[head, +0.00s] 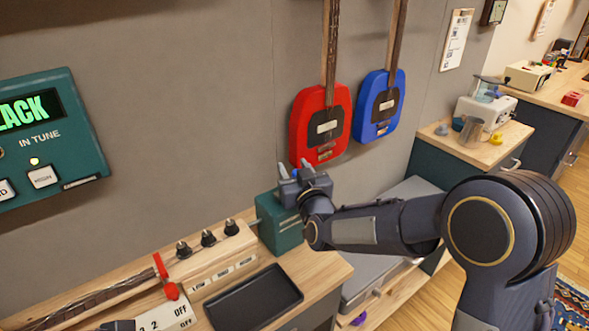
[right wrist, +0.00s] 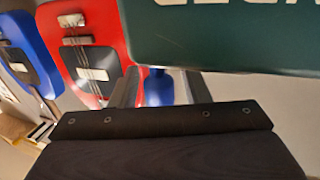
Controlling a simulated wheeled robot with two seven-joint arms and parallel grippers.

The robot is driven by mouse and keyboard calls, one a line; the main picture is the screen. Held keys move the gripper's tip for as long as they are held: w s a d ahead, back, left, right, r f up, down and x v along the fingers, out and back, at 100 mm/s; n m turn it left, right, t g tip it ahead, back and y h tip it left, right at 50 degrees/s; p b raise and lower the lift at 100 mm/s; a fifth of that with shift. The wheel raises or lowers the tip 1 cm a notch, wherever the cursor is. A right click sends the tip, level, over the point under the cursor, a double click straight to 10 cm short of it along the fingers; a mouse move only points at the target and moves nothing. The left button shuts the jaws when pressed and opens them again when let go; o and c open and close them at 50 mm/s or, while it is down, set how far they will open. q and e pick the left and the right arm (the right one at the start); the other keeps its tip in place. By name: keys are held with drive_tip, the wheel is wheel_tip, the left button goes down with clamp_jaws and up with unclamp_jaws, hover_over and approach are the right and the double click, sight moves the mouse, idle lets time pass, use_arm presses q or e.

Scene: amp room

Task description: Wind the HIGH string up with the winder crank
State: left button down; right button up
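Several strings run to the block along a dark neck (head: 98,297). Black pegs (head: 207,238) rise from the block, with labels below them. A teal tuner (head: 50,125) shows "LACK", with a yellow light above its HIGH button (head: 43,177). My right gripper (head: 290,172) is at a teal box (head: 279,224), right of the pegs. Its fingers (right wrist: 158,90) are apart in the right wrist view, with a blue shape showing between them. My left gripper does not show.
A black tray (head: 253,299) lies in front of the block. A panel marked OFF (head: 165,313) is at lower left. Red (head: 320,125) and blue (head: 378,108) guitars hang on the wall. A wooden counter (head: 495,151) with a white machine (head: 487,109) stands at right.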

clamp_jaws()
drive_tip(key=shift+s+m+h, duration=0.15)
drive_tip(key=shift+m+h, duration=0.15)
drive_tip(key=shift+h, duration=0.1)
drive_tip(key=m+h, duration=0.1)
drive_tip(key=h, duration=0.1)
drive_tip(key=shift+s+d+r+m+t+h+p, duration=0.1)
drive_tip(key=shift+s+d+m+t+h+p, duration=0.2)
drive_tip(key=shift+s+d+m+t+h, duration=0.1)
drive_tip(key=shift+s+d+m+g+h+p, duration=0.25)
drive_tip(key=shift+s+m+g+h+p, duration=0.5)
drive_tip(key=shift+m+h, duration=1.15)
drive_tip(key=shift+s+d+m+g+h+p, duration=0.25)
drive_tip(key=shift+s+m+g+h+p, duration=0.75)
drive_tip(key=shift+h, duration=1.65)
drive_tip(key=shift+s+d+m+g+h+p, duration=0.3)
drive_tip(key=shift+m+g+h+p, duration=0.3)
drive_tip(key=shift+m+h, duration=1.45)
drive_tip(key=shift+s+h, duration=0.1)
drive_tip(key=shift+h, duration=0.2)
